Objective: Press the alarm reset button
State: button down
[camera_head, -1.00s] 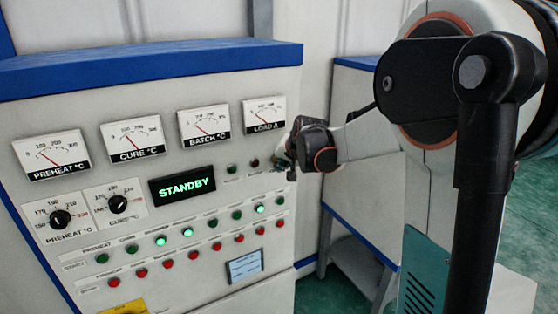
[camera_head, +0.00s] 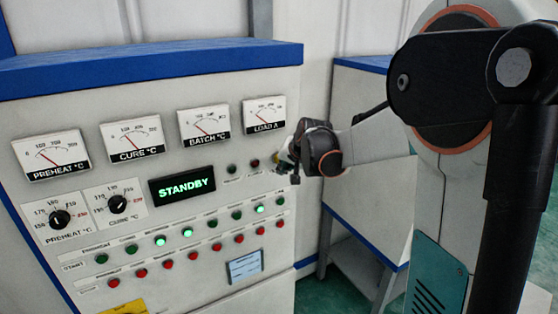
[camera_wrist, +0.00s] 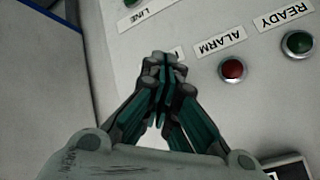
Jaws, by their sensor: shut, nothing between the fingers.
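My gripper (camera_wrist: 165,64) is shut and empty. Its fingertips are in front of the panel, and in the wrist view they cover part of a small label and the spot below it. No alarm reset button can be made out; it may be hidden behind the fingers. A red round ALARM fitting (camera_wrist: 232,69) shows just right of the fingertips, with the ALARM label (camera_wrist: 219,42) above it. In the head view my gripper (camera_head: 284,166) is at the panel's right side, right of the red fitting (camera_head: 255,163). Contact with the panel cannot be told.
A green READY fitting (camera_wrist: 299,43) is at the right in the wrist view. The control panel (camera_head: 205,275) carries meters, dials, a green STANDBY display (camera_head: 183,186) and rows of green and red buttons. A blue-topped cabinet (camera_head: 362,200) stands to the right.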

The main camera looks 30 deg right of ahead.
jog(key=shift+s+d, duration=0.1)
jog(key=shift+s, duration=2.4)
